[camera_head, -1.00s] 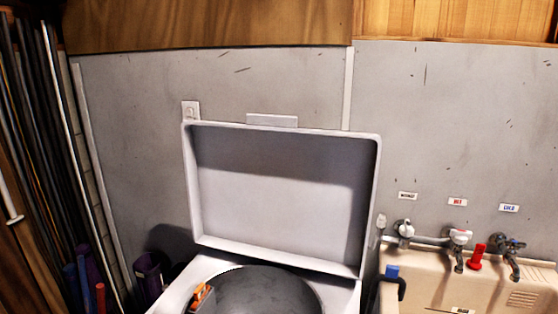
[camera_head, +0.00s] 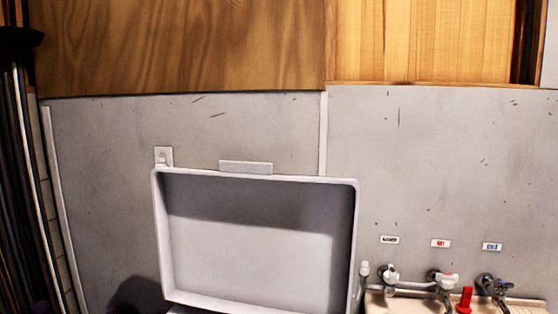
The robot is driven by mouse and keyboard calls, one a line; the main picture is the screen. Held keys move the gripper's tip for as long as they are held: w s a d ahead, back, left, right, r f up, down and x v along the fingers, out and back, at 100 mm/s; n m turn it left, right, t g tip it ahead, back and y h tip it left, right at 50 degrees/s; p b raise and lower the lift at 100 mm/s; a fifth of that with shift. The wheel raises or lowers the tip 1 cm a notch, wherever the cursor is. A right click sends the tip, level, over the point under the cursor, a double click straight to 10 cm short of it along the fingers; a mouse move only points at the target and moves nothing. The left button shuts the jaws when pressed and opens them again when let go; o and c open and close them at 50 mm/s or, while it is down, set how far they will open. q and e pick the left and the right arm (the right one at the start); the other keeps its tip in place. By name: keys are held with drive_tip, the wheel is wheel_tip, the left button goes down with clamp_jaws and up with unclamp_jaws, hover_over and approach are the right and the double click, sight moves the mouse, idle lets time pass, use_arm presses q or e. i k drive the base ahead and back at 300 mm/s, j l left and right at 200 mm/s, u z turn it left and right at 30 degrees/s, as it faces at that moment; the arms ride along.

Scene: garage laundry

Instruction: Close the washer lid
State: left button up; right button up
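The white washer lid (camera_head: 260,245) stands open and upright against the grey wall, its hollow underside facing me. Its top edge is near the middle height of the head view and its lower edge is close to the bottom of the picture. Only a sliver of the washer body may show below the lid; the drum opening is out of view. Neither of my grippers is in view.
A beige sink (camera_head: 400,300) with several taps and a red fitting (camera_head: 464,299) is at the lower right. Long poles (camera_head: 20,190) stand at the far left. Wooden panels (camera_head: 180,45) cover the upper wall. A wall outlet (camera_head: 163,156) sits by the lid's top left corner.

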sight(238, 237)
drive_tip(key=k+z, duration=0.15)
drive_tip(key=z, duration=0.2)
drive_tip(key=k+l+z, duration=0.1)
drive_tip(key=z, duration=0.3)
drive_tip(key=k+l+z, duration=0.1)
drive_tip(key=z, duration=0.25)
